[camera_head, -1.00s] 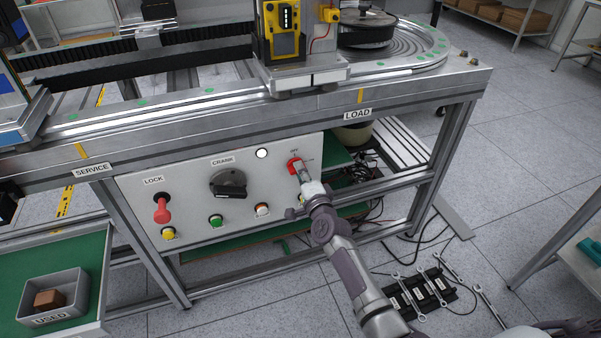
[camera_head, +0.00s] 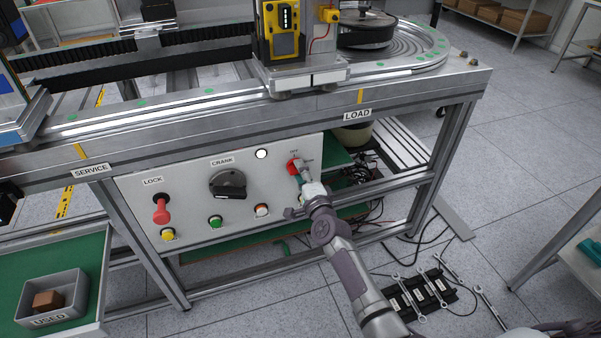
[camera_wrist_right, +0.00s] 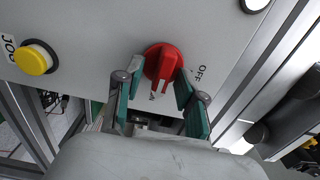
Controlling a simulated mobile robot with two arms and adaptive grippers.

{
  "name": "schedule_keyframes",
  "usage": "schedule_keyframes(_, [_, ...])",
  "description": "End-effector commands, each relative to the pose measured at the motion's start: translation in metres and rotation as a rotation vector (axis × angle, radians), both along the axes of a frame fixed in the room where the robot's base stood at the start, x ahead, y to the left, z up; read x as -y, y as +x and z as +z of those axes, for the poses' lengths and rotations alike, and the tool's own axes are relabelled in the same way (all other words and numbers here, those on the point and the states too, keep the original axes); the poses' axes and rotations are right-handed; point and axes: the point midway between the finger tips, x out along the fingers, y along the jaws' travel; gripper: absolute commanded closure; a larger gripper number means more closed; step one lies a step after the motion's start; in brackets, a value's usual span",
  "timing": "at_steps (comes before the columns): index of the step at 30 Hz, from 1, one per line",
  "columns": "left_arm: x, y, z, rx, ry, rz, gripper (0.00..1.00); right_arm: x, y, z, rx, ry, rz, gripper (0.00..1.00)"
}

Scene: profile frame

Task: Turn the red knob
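The red knob (camera_head: 293,166) sits at the right end of the grey control panel, with an OFF label above it. In the right wrist view the knob (camera_wrist_right: 162,62) has its white mark at the lower end of its grip, toward a partly hidden label and away from OFF. My right gripper (camera_head: 302,172) is at the knob. In the wrist view its teal-padded fingers (camera_wrist_right: 159,82) are apart, one on each side of the knob, with the knob's grip between them. I see no firm squeeze on it; light contact cannot be ruled out. My left gripper is out of view.
The yellow JOG button (camera_wrist_right: 35,60) is close to my right fingers. Wrenches (camera_head: 433,290) lie on the floor.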

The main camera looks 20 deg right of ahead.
Motion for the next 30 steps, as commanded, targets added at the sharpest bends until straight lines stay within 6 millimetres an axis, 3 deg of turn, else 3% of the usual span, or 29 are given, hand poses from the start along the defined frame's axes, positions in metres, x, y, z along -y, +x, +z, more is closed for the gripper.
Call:
schedule_keyframes(11, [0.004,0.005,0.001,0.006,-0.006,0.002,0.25,-0.001,-0.008,0.000,0.000,0.000,0.001,0.59])
schedule_keyframes(24, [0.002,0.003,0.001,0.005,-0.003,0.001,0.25,0.003,-0.094,-0.001,-0.001,-0.001,-0.001,0.59])
schedule_keyframes(30, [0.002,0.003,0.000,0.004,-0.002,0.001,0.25,0.004,-0.116,0.000,0.001,-0.001,0.000,0.59])
